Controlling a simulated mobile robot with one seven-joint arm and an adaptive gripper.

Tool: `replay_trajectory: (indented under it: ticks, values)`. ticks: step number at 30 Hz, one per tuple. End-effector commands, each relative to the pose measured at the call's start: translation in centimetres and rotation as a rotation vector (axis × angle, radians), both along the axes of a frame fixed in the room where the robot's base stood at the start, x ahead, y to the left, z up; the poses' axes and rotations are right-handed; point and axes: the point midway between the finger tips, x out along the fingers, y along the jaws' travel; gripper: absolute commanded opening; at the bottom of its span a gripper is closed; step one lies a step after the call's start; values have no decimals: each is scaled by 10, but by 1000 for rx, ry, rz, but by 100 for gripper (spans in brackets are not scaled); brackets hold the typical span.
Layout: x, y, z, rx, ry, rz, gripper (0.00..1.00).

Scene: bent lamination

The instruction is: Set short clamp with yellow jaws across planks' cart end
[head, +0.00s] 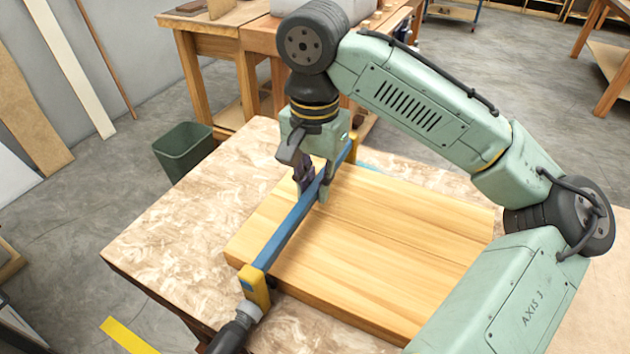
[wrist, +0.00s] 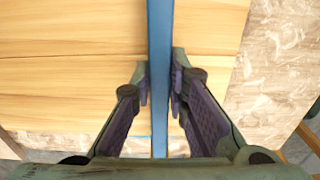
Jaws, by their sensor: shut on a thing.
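The planks (head: 375,245) lie side by side as a flat panel on the table. The clamp has a blue bar (head: 288,232), a yellow jaw (head: 255,287) at the near end with a black handle, and another yellow jaw (head: 351,147) at the far end. It spans the planks near their left end. My gripper (head: 312,188) is shut on the blue bar, past its middle toward the far jaw. In the wrist view the bar (wrist: 160,50) runs between the two fingers (wrist: 160,88), above the planks (wrist: 60,65). I cannot tell whether the jaws touch the plank edges.
The table (head: 165,235) has a bare marbled top left of the planks. A green bin (head: 183,152) stands on the floor behind it. A wooden workbench (head: 225,45) is at the back. A yellow floor strip (head: 127,336) shows at lower left.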

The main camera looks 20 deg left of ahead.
Motion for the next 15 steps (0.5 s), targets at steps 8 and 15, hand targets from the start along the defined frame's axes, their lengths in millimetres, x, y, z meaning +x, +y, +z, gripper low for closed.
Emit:
replay_trajectory:
  ticks: [8, 15]
  values:
    - [-1, 0, -1, -2, 1, 2, 0]
    - [-1, 0, -2, -2, 1, 2, 18]
